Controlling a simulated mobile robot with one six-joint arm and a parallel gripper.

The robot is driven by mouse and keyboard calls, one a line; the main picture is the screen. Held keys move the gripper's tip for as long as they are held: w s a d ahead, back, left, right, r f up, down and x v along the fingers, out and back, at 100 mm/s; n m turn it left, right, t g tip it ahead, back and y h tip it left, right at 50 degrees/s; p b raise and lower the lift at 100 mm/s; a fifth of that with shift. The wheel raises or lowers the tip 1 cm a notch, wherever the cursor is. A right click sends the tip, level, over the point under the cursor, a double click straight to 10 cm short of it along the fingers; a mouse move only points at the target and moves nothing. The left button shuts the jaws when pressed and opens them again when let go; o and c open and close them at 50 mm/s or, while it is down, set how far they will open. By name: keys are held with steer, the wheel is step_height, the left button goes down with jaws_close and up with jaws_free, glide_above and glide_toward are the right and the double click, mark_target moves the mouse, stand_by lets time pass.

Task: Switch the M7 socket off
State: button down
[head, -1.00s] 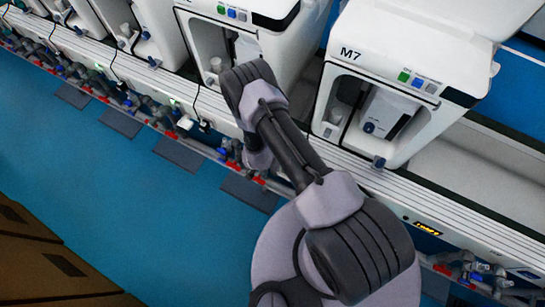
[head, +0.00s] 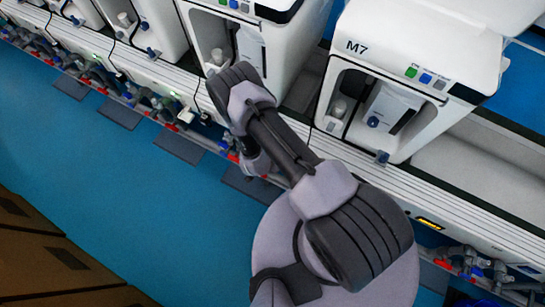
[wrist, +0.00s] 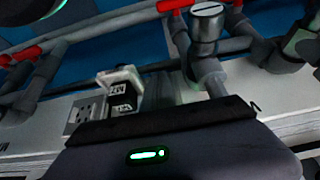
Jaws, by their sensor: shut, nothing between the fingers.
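The M7 machine (head: 385,75) is a white unit with its label on the upper left front, at the right in the head view. A grey socket plate (wrist: 80,115) with dark slots shows at the left of the wrist view. A pale and black plug-like piece (wrist: 122,90) stands beside it. I cannot tell whether this is the M7 socket, nor its switch state. The dark housing of my gripper (wrist: 170,150), with a lit green bar, fills the lower middle of the wrist view. My gripper is shut and empty, close to the socket panel. My arm hides its fingers in the head view.
Red-handled pipes and a metal cylinder (wrist: 207,25) crowd the wrist view above the panel. A white rail (head: 450,200) runs below the machines. The blue floor (head: 100,190) is open at left, with brown boxes (head: 50,265) at the lower left.

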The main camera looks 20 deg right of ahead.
steer(key=shift+f, duration=0.15)
stand_by(0.3)
steer(key=shift+w+d+r, duration=0.3)
steer(key=shift+w+d, duration=0.2)
steer(key=shift+r, duration=0.1)
